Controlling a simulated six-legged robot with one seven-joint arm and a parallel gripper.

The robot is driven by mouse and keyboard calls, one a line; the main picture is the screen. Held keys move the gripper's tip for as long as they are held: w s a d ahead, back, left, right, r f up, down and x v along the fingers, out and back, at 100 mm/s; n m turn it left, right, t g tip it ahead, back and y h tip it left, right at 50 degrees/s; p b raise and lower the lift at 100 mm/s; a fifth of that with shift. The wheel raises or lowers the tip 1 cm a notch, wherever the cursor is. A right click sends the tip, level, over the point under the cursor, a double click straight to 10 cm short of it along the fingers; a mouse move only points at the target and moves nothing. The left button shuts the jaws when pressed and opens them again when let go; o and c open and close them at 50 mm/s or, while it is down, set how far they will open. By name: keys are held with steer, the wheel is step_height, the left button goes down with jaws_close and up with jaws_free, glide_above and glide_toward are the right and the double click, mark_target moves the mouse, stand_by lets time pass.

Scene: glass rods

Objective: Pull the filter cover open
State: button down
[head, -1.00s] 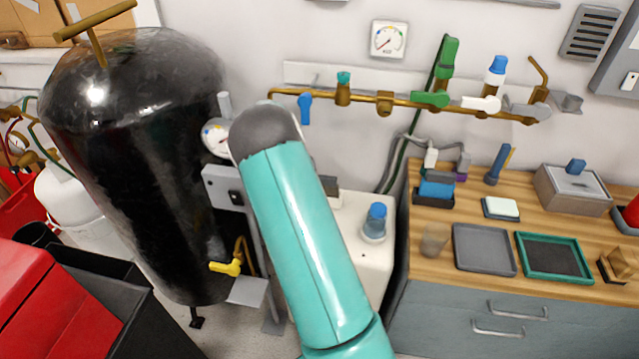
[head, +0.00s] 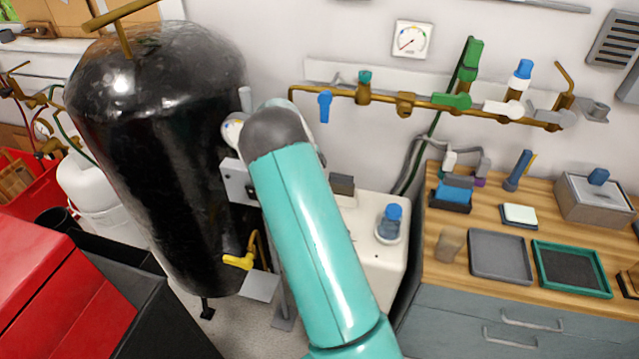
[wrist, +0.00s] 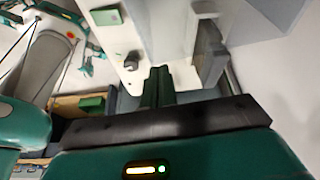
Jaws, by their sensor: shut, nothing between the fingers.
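I cannot tell for sure which part is the filter cover. A dark grey slab (wrist: 209,54) stands upright at the right of the wrist view and may be it. A dark grey block (head: 342,185) sits on the white cabinet (head: 379,228), just right of my arm in the head view. My gripper (wrist: 157,72) shows in the wrist view with its green fingers together and nothing between them. It points toward pale surfaces, left of the slab, with no clear contact. In the head view my teal arm hides the gripper and part of the cabinet.
A large black tank (head: 150,150) stands left of my arm, with a yellow valve (head: 240,261) low at its front. A blue-capped bottle (head: 390,225) stands on the cabinet. Brass pipework (head: 405,102) runs along the wall. A wooden bench (head: 470,215) with trays is at the right.

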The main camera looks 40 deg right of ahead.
steer(key=v, duration=1.1)
steer(key=shift+r, duration=0.25)
steer(key=shift+a, duration=0.1)
